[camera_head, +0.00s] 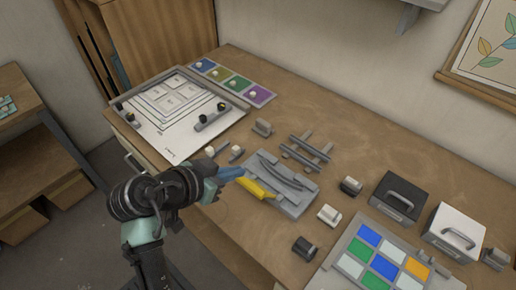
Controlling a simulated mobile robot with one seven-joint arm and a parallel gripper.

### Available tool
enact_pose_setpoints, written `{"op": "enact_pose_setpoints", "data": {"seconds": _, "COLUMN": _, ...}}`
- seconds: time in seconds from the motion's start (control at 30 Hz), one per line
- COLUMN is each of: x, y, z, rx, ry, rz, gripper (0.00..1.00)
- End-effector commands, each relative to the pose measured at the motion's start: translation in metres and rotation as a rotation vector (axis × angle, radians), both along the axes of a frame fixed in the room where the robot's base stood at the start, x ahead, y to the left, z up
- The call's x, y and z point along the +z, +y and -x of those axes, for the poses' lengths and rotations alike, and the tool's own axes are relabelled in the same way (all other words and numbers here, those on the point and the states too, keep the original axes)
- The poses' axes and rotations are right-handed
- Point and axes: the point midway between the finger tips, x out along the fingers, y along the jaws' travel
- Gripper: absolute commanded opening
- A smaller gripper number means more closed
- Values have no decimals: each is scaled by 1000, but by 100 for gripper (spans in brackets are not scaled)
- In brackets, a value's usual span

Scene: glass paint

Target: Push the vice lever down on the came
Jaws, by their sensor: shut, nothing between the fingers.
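The grey vice (296,205) sits on the bench near the middle of the view. Its yellow lever (258,189) lies along the vice's left side, close to my arm. A thin dark curved strip, perhaps the came (283,171), lies over the top of the vice. My gripper (235,173) has blue fingers and is shut and empty. It is just left of the yellow lever's upper end. I cannot tell whether the fingertips touch the lever.
A grey rack (307,151) stands just behind the vice. Small white-topped and dark blocks stand around it. A tray of coloured glass squares (345,262) and two handled boxes, black (396,198) and white (455,232), are to the right. A patterned board (180,138) lies at the left.

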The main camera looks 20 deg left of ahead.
Motion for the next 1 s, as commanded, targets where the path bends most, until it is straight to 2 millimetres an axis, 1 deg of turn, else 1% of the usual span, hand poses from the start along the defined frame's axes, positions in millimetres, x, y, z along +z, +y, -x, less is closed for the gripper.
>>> {"op": "enact_pose_setpoints", "data": {"seconds": 0.03, "x": 4, "y": 0, "z": 2, "rx": -4, "ry": 6, "rz": 6, "gripper": 0}}
{"op": "enact_pose_setpoints", "data": {"seconds": 0.13, "x": 1, "y": -1, "z": 2, "rx": -11, "ry": 11, "rz": 11, "gripper": 0}}
{"op": "enact_pose_setpoints", "data": {"seconds": 0.27, "x": -7, "y": -5, "z": -8, "rx": -12, "ry": 12, "rz": 12, "gripper": 0}}
{"op": "enact_pose_setpoints", "data": {"seconds": 0.6, "x": -44, "y": -22, "z": -54, "rx": -11, "ry": 13, "rz": 10, "gripper": 0}}
{"op": "enact_pose_setpoints", "data": {"seconds": 0.77, "x": -58, "y": -28, "z": -73, "rx": -11, "ry": 12, "rz": 9, "gripper": 0}}
{"op": "enact_pose_setpoints", "data": {"seconds": 0.83, "x": -63, "y": -23, "z": -60, "rx": -3, "ry": 14, "rz": 12, "gripper": 0}}
{"op": "enact_pose_setpoints", "data": {"seconds": 1.0, "x": -75, "y": -17, "z": -45, "rx": -6, "ry": 11, "rz": 10, "gripper": 0}}
